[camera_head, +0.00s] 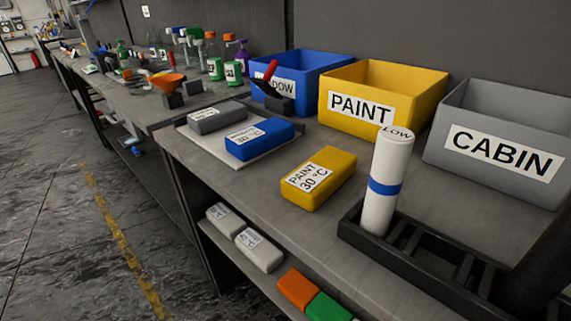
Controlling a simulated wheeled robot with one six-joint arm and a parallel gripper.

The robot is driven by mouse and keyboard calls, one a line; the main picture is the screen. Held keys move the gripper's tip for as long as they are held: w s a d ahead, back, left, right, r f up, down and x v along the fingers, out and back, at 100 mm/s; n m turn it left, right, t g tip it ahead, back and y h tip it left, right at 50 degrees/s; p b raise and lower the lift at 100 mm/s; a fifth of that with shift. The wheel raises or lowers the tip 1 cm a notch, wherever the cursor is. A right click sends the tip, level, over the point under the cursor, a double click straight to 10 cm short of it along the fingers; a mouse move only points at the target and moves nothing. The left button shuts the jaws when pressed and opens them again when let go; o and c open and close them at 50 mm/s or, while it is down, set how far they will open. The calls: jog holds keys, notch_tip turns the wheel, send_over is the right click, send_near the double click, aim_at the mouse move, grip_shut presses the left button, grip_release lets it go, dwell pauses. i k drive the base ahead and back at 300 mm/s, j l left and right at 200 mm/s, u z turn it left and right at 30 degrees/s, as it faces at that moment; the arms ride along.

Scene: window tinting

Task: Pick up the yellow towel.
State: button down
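The yellow towel (330,178) is a folded block with a white label reading "PAINT 30 °C". It lies flat on the grey workbench (225,192), near the front edge, in front of the yellow bin marked PAINT (395,82). Nothing covers it, and it stands apart from its neighbours. My gripper does not clearly show in this view, so I cannot see its fingers or where they are relative to the towel.
Left of the towel, a blue towel (262,140) and a grey towel (217,118) lie on a pale board. Right of it, a white roll (387,185) stands upright in a black rack (405,238). Blue (310,72) and grey (500,135) bins stand behind. A lower shelf holds several blocks.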

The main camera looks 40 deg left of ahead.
aim_at(312, 184)
jog(key=u, duration=0.7)
jog(key=k+j+z, duration=0.15)
jog(key=j, duration=0.2)
jog(key=k+j+z, duration=0.2)
jog(key=k+j, duration=0.05)
jog(key=j, duration=0.05)
